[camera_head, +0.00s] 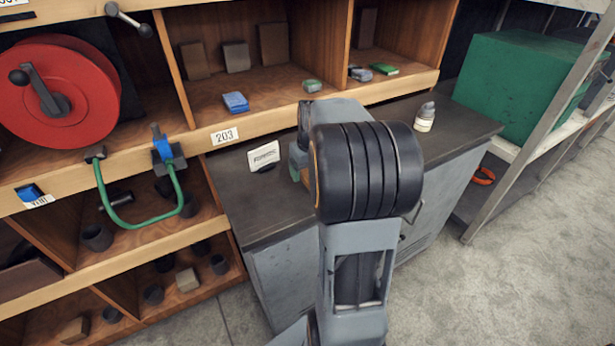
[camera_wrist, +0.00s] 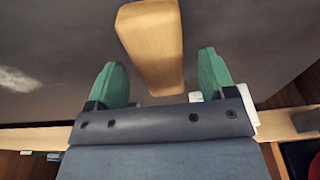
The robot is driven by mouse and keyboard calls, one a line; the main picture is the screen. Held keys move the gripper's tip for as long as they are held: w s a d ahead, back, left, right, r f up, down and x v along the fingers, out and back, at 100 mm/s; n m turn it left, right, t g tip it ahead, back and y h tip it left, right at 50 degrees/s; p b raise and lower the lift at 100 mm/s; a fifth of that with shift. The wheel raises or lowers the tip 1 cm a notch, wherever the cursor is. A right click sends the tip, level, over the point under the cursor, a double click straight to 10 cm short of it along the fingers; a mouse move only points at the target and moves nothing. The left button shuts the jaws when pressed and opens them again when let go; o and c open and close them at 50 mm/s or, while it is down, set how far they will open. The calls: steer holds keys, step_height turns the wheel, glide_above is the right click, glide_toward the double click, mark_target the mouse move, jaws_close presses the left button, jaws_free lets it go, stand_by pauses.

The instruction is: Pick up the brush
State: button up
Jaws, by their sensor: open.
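The brush shows as a tan wooden body (camera_wrist: 152,45) in the wrist view, at the top middle. It lies over the dark grey worktop. My gripper (camera_wrist: 159,60) is open, with one green finger on each side of the wooden body. I see a gap between each finger and the wood; I cannot tell the height between them. In the head view my own arm hides most of the brush, and only a small tan piece (camera_head: 305,178) shows beside my gripper (camera_head: 298,158). No bristles are visible.
A white sign card (camera_head: 263,156) stands on the worktop (camera_head: 240,195) just left of my gripper. A small white bottle (camera_head: 425,118) stands to the right. Wooden shelving (camera_head: 215,138) with small items runs behind. A green box (camera_head: 515,85) sits on a rack at right.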

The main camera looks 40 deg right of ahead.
steer(key=shift+w+f, duration=0.1)
steer(key=shift+f, duration=0.7)
steer(key=c, duration=1)
steer(key=shift+r, duration=0.15)
steer(key=shift+c, duration=0.2)
